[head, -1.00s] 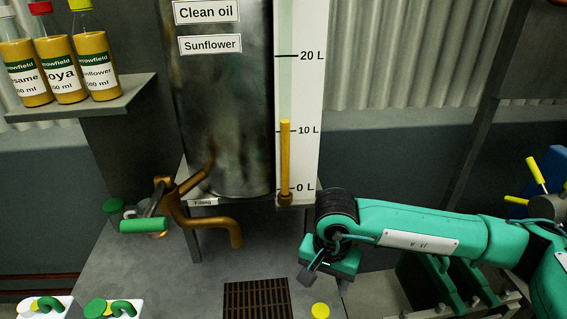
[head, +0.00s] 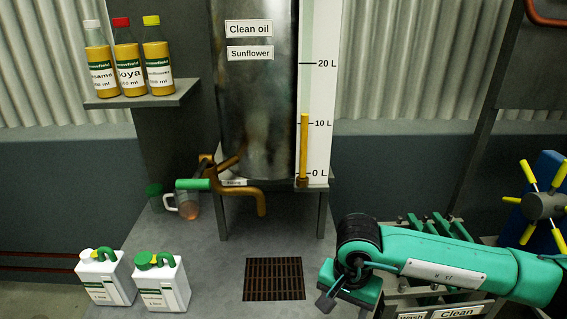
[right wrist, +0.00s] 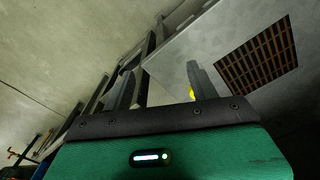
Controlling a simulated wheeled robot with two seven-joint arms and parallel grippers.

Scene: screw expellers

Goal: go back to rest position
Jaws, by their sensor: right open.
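My right gripper (head: 328,300) reaches in from the right in the head view, over the right end of the grey bench, away from the tank. In the right wrist view its two fingers (right wrist: 160,90) stand apart with nothing between them. A small yellow object (right wrist: 191,94) shows behind one finger there. My left gripper is in neither view.
A metal clean oil tank (head: 255,90) with a brass tap (head: 250,190) stands at the back. A glass jug (head: 187,205), white jugs (head: 104,278) and a drain grate (head: 273,279) are left of my arm. A yellow-spoked handwheel (head: 545,205) is at right.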

